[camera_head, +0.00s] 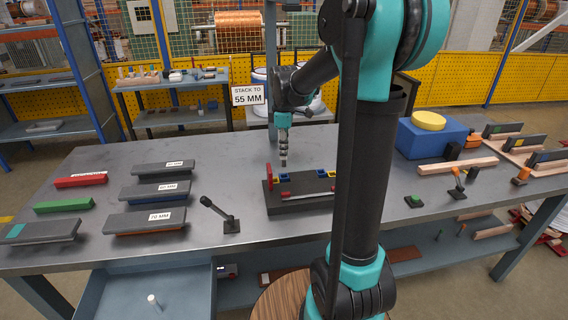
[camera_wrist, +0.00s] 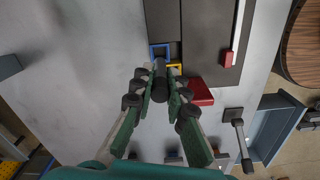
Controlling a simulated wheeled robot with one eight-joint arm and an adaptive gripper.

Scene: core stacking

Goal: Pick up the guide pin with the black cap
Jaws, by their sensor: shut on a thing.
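My gripper (camera_head: 284,146) is above the left part of the dark fixture block (camera_head: 310,205) on the table. In the wrist view, its green fingers (camera_wrist: 160,88) are closed on a dark, round-ended cylinder, the black-capped guide pin (camera_wrist: 159,72). The pin's lower end is hidden in the wrist view. In the head view, a short grey and dark piece hangs below the fingers, close over the fixture; I cannot tell whether it touches. Blue (camera_wrist: 160,47) and yellow frames stand beside the pin, and a red block (camera_wrist: 202,92) is to its right.
A black lever on a base (camera_head: 225,217) stands left of the fixture. Grey labelled plates (camera_head: 150,220) and red and green bars lie further left. A blue box (camera_head: 430,140) with a yellow disc is at right. A small pale pin (camera_head: 152,299) stands in the lower tray.

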